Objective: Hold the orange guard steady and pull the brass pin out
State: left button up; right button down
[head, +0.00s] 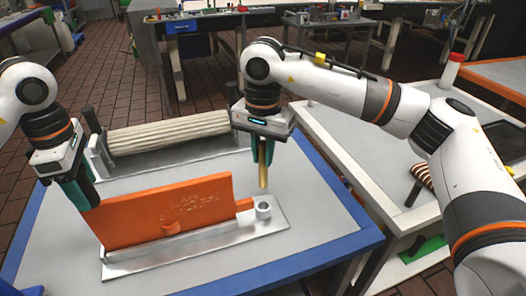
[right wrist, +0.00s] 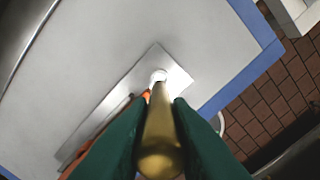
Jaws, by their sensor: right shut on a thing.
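The orange guard (head: 165,212) stands upright along a metal base plate (head: 200,246), with a small tab at its right end beside a round metal socket (head: 263,210). My left gripper (head: 84,196) is at the guard's upper left corner, its fingers overlapping it; their gap is hidden. My right gripper (head: 264,165) is shut on the brass pin (head: 263,176), which hangs upright above the socket, its lower tip clear of the opening. In the right wrist view the brass pin (right wrist: 160,135) is between the fingers, with the pale socket (right wrist: 158,77) beyond its tip.
A ridged roller (head: 168,134) in a metal frame lies behind the guard on the blue-edged table (head: 320,235). A white-framed table (head: 335,130) stands to the right, with a striped object (head: 422,175) on it. The grey top right of the plate is clear.

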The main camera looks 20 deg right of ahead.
pick_arm(q)
notch_tip(320, 180, up, 9)
jog(key=p, duration=0.6)
jog(key=shift+r, duration=0.1)
pick_arm(e)
notch_tip(320, 180, up, 6)
jog(key=shift+r, duration=0.25)
pick_arm(q)
jog(key=shift+o, duration=0.3)
jog(key=o, duration=0.5)
pick_arm(e)
jog(key=shift+f, duration=0.1)
pick_arm(q)
notch_tip(320, 180, up, 12)
jog(key=shift+f, duration=0.1)
